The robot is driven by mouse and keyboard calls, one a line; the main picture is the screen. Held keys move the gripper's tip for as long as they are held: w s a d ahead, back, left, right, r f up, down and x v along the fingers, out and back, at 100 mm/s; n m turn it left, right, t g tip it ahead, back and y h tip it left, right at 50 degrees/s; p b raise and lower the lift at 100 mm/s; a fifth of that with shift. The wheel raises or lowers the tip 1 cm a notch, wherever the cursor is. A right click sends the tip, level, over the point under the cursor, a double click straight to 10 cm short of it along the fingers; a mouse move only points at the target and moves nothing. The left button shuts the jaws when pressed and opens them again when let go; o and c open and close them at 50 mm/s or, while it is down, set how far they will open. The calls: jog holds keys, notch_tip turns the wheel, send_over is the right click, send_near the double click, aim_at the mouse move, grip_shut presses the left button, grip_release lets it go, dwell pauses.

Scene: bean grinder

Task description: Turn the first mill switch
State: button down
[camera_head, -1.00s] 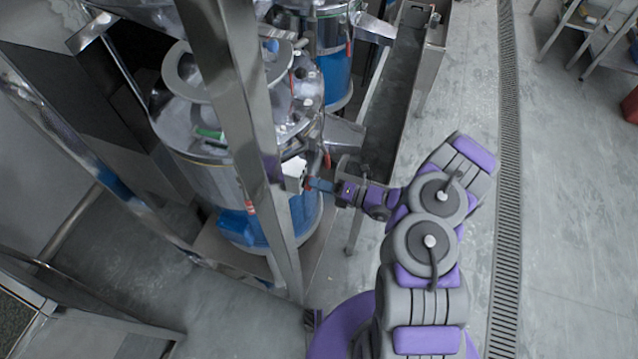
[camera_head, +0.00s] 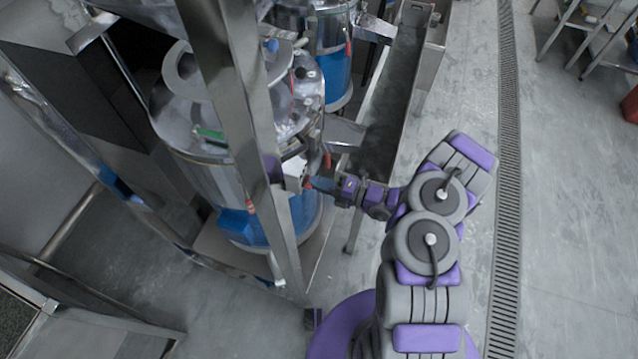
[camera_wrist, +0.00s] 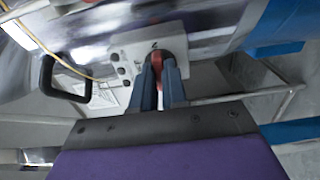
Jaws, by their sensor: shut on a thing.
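The first mill (camera_head: 210,175) is a steel drum with a blue lower part, standing behind a metal post. Its switch box (camera_head: 294,172) is a small pale box on the mill's side, also seen in the wrist view (camera_wrist: 133,50). The red switch (camera_wrist: 158,64) sits on that box, between my fingertips. My gripper (camera_head: 312,184) reaches in from the right, and its two blue fingers are shut on the red switch in the wrist view (camera_wrist: 160,75). The exact turn angle of the switch is hard to tell.
A steel post (camera_head: 238,120) runs down in front of the mill. A second mill (camera_head: 335,60) stands behind. A metal trough (camera_head: 390,100) lies to the right. The floor right of it, by the drain grate (camera_head: 508,170), is open.

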jog(key=shift+w+d, duration=0.1)
jog(key=shift+w, duration=0.05)
jog(key=c, duration=1.3)
grip_release()
jog(key=shift+w+f, duration=0.1)
jog(key=shift+f, duration=0.05)
jog(key=shift+o, duration=0.7)
jog(key=p+v, duration=0.3)
jog(key=v, duration=1.4)
jog(key=shift+d, duration=0.25)
